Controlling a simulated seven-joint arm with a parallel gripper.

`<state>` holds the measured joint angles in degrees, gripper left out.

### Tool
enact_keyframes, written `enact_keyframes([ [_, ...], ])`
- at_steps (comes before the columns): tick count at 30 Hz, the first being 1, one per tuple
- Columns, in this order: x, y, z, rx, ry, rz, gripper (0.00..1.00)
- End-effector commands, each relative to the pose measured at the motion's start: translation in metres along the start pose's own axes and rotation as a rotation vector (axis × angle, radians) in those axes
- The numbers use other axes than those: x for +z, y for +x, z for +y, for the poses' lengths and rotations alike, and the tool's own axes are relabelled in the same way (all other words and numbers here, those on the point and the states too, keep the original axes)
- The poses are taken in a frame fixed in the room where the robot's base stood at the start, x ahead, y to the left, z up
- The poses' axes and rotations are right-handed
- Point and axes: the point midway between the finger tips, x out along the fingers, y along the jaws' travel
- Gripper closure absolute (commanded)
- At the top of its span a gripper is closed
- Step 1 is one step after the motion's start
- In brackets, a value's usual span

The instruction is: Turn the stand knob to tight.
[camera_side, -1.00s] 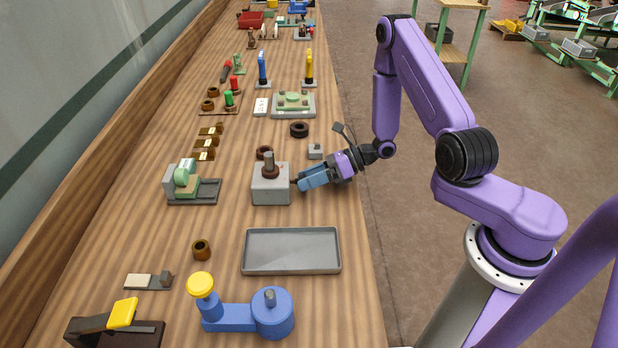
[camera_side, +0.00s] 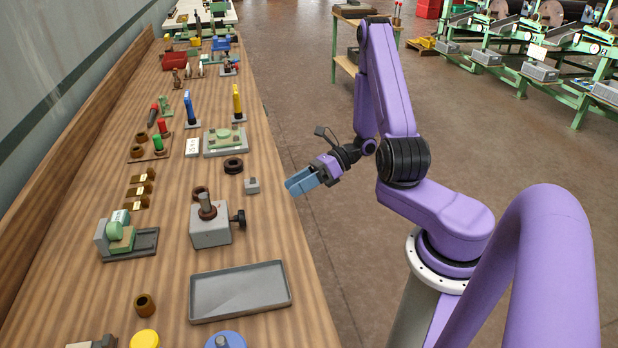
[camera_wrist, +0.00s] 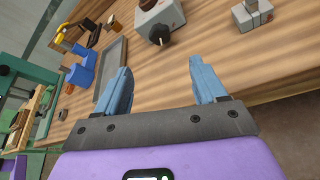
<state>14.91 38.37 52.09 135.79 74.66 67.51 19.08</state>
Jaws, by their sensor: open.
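The stand is a grey block (camera_side: 211,228) with a brown ring around its upright post, on the bench in the side view. Its black knob (camera_side: 238,219) sticks out of the right side. The stand (camera_wrist: 150,5) and the dark knob (camera_wrist: 162,36) also show at the top of the wrist view. My gripper (camera_side: 292,187), with blue fingers, is open and empty, apart from the knob and to its right, past the bench edge in the side view. In the wrist view the knob lies beyond the gap between the fingertips (camera_wrist: 160,70). I cannot tell how tight the knob is.
A grey tray (camera_side: 238,292) lies in front of the stand. A small grey block (camera_side: 252,186) and a dark ring (camera_side: 233,165) lie behind it. A green and grey fixture (camera_side: 130,240) stands to its left. Bare wood lies between the knob and the bench edge.

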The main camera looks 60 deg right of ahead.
Motion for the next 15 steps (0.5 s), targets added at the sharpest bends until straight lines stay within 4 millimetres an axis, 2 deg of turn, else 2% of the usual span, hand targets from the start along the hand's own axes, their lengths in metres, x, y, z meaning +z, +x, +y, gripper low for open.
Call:
enact_keyframes([
  [3, 0.000, -0.018, -0.001, -0.003, 0.000, -0.001, 0.30],
  [6, 0.000, -0.027, 0.000, -0.002, 0.000, -0.001, 0.30],
  [15, 0.000, -0.033, 0.000, 0.001, 0.001, 0.001, 0.30],
])
